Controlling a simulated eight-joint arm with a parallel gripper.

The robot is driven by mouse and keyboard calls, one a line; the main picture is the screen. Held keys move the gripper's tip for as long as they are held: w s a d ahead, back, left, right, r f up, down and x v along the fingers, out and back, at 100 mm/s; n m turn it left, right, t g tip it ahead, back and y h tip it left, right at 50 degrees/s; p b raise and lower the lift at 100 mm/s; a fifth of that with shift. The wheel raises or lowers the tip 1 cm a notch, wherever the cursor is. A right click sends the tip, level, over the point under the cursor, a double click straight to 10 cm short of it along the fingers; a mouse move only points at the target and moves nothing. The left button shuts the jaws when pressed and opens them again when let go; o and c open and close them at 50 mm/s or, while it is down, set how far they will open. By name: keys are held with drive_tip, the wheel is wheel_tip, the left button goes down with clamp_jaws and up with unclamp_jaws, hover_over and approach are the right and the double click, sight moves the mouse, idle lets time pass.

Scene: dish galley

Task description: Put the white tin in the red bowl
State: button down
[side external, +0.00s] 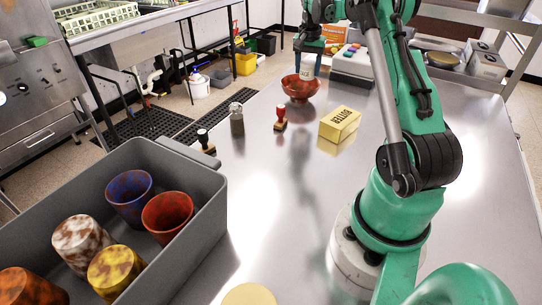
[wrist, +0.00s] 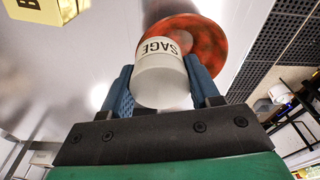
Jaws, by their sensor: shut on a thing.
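The white tin, lettered SAGE, shows in the wrist view (wrist: 162,78) between my two blue fingers. My gripper (wrist: 163,88) is shut on it. In the side view my gripper (side external: 308,58) is at the far part of the table, with the tin (side external: 307,70) upright under it. The red bowl (side external: 300,90) stands on the table directly below the tin. In the wrist view the bowl's red inside (wrist: 208,42) shows behind the tin. The tin's lower end is at or just over the bowl's rim; I cannot tell if it touches.
A yellow butter box (side external: 340,124), a red-handled stamp (side external: 281,118), a glass shaker (side external: 237,119) and a black-handled stamp (side external: 205,141) stand nearer on the steel table. A grey bin (side external: 205,190) with several cups is at the left front.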

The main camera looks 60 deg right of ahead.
sight(307, 77)
drive_tip(key=shift+f, duration=1.05)
drive_tip(key=shift+f, duration=0.15)
drive_tip(key=shift+f, duration=0.45)
drive_tip(key=shift+c, duration=1)
unclamp_jaws()
